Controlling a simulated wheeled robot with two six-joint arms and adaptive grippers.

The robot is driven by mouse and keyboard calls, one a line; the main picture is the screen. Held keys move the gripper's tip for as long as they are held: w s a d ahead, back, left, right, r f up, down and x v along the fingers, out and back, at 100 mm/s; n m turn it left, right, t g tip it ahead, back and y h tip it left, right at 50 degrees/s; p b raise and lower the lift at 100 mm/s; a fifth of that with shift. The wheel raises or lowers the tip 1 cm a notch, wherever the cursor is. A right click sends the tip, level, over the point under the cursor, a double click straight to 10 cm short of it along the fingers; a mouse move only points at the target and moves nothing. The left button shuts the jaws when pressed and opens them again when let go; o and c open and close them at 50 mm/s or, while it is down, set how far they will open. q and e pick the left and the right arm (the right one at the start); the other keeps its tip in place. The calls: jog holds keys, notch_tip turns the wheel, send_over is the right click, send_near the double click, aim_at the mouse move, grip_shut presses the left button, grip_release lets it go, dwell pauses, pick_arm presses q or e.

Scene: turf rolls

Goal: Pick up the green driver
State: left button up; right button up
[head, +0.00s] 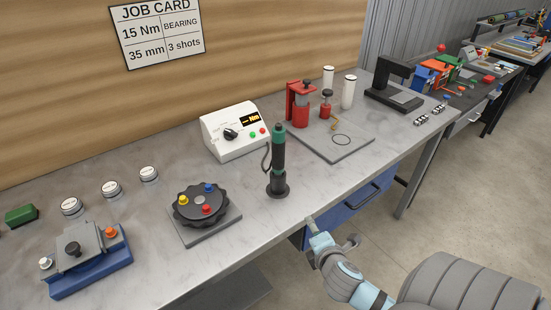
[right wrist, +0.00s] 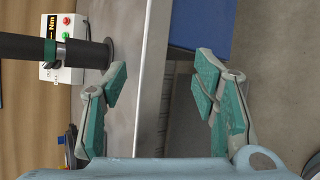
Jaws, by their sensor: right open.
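The green driver (head: 278,150) stands upright in a round dark base on the grey bench, with a green upper part, a black lower body and a cable loop beside it. In the right wrist view its black body and green band (right wrist: 50,50) come in sideways from the left. My right gripper (head: 316,236) is at the bench's front edge, to the right of the driver and nearer to me. Its jaws (right wrist: 162,82) are open and empty, with the bench edge showing between them. The driver is outside them, beyond the left finger. My left gripper is not in view.
A white control box (head: 234,133) stands behind the driver. A black round fixture (head: 201,208) is to its left. A grey plate (head: 345,148) with a red press (head: 299,105) is to its right. A blue drawer (head: 365,196) hangs below the bench edge.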

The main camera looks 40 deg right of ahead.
jog(key=w+r+n+t, duration=0.3)
jog(key=w+r+n, duration=0.1)
jog(key=r+n, duration=0.4)
jog(key=n+t+y, duration=0.1)
jog(key=n+t, duration=0.3)
jog(key=n, duration=0.4)
send_near(281, 149)
jog(key=p+x, duration=0.1)
jog(key=x, duration=1)
jog(key=shift+w+d, duration=0.1)
jog(key=shift+w, duration=0.5)
grip_shut()
